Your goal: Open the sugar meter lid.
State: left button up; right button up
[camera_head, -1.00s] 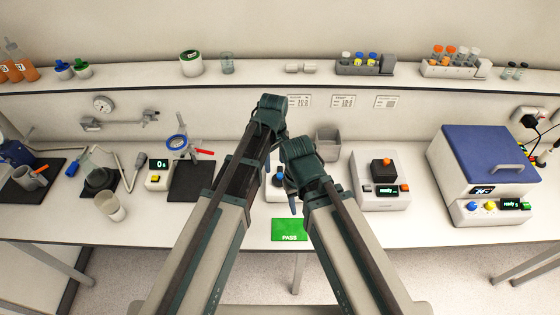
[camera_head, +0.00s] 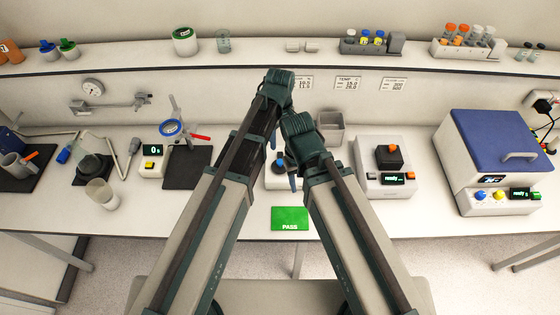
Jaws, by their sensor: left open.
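A white device with a blue knob (camera_head: 280,164) stands in the middle of the bench, partly hidden by my arms. A second white device with a black block and orange top (camera_head: 389,155) stands to its right with a green "ready" display. I cannot tell for certain which is the sugar meter; no raised lid shows on either. My left gripper (camera_head: 292,182) is open, mostly hidden between my arms, in front of the blue-knob device. I cannot tell whether it touches it. My right gripper is hidden; only its arm shows.
A green PASS mat (camera_head: 290,219) lies at the bench's front edge. A grey bin (camera_head: 330,128) stands behind. A large blue-lidded machine (camera_head: 497,150) is at right. A black pad (camera_head: 187,168) and a small scale display (camera_head: 151,150) are at left. Tube racks (camera_head: 370,42) stand on the shelf.

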aim_at(280, 161)
pick_arm(q)
notch_tip(280, 161, down, 11)
jog(key=b, duration=1)
jog(key=shift+f, duration=0.2)
jog(key=shift+r, duration=0.1)
jog(key=shift+c, duration=0.2)
grip_shut()
dwell(0.4)
